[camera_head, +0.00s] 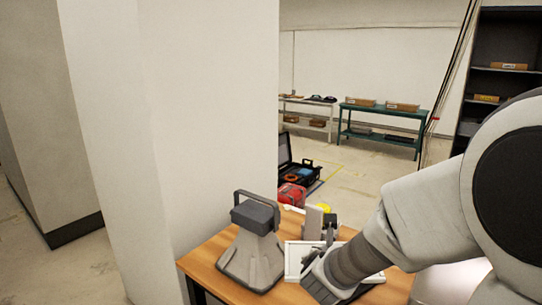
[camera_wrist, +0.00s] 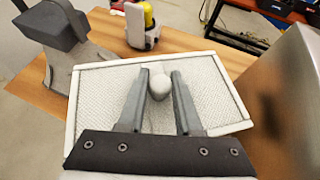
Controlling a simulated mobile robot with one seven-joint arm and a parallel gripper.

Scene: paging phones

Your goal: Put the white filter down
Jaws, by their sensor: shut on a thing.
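The white filter (camera_wrist: 92,100) is a flat rectangular panel with a pale frame, a fine mesh face and a round light knob. My gripper (camera_wrist: 160,73) is shut on the filter by this knob, with one dark finger on each side. In the head view the filter (camera_head: 292,262) shows partly behind my gripper (camera_head: 312,262), over the wooden table (camera_head: 207,258). The filter lies roughly level. I cannot tell whether its underside touches the table.
A grey device with a top handle (camera_head: 250,258) stands left of the filter, close to its edge in the wrist view. A white and yellow item (camera_wrist: 141,28) stands behind the filter. A smooth metallic surface (camera_wrist: 285,100) is close on the right. A pale pillar (camera_head: 215,120) rises behind the table.

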